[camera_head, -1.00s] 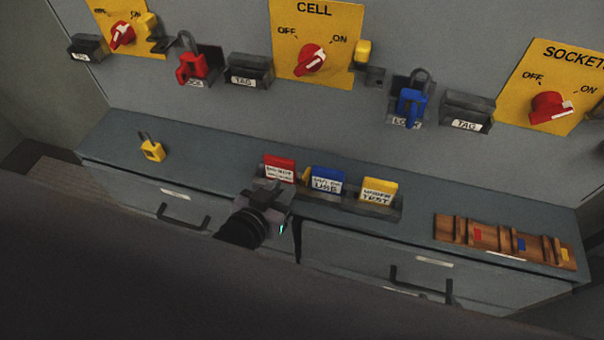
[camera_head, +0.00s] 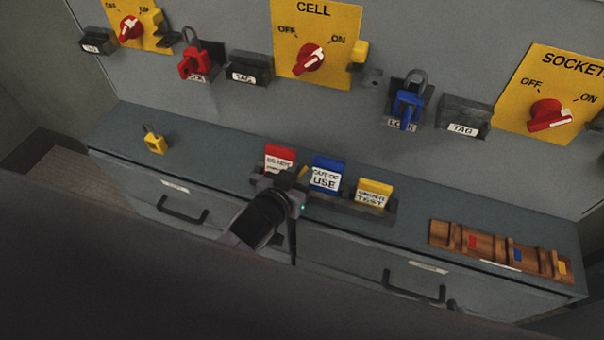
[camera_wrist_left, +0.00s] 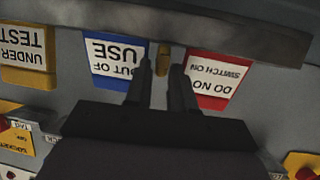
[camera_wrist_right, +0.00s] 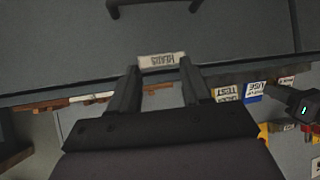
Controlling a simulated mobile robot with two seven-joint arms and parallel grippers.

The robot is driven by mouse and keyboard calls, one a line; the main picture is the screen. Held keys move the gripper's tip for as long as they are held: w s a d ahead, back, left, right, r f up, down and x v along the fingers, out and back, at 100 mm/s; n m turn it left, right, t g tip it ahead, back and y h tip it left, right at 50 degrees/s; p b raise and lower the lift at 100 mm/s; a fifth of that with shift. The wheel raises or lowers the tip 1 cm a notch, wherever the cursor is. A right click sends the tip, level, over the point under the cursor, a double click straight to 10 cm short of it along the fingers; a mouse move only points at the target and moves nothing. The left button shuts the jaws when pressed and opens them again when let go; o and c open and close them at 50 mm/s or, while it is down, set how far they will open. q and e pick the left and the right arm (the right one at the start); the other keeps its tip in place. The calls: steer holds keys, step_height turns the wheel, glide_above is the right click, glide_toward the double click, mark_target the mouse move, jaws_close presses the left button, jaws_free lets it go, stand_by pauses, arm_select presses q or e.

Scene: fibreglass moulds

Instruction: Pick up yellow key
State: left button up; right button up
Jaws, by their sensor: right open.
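A small yellow piece (camera_head: 303,173), which looks like the yellow key, is between the red and blue tags; its full shape is hidden. In the left wrist view the yellow piece (camera_wrist_left: 163,60) lies between the fingertips of my left gripper (camera_wrist_left: 163,75). The fingers stand a little apart, close on either side of it; I cannot tell whether they touch it. In the head view my left gripper (camera_head: 280,178) is at the tag holder. My right gripper (camera_wrist_right: 158,75) is open and empty, facing a drawer front with a white label (camera_wrist_right: 161,60).
Red (camera_head: 280,157), blue (camera_head: 327,172) and yellow (camera_head: 374,192) tags stand in a dark holder (camera_head: 350,208) on the grey ledge. A yellow padlock (camera_head: 154,141) is at the left; a wooden rack (camera_head: 490,246) is at the right. Switches and locks hang above.

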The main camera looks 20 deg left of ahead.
arm_select(q)
steer(key=shift+w, duration=0.1)
jaws_close()
steer(key=shift+w+f, duration=0.15)
steer(key=shift+r, duration=0.35)
step_height(320, 180, up, 18)
steer(key=p, duration=0.3)
steer(key=s+a+r+n+y, duration=0.1)
steer(key=s+a+y, duration=0.1)
steer(key=s+a, duration=0.3)
steer(key=a, duration=0.2)
steer(key=shift+s+a+n, duration=0.3)
steer(key=shift+s+n, duration=0.05)
steer(key=shift+n, duration=0.05)
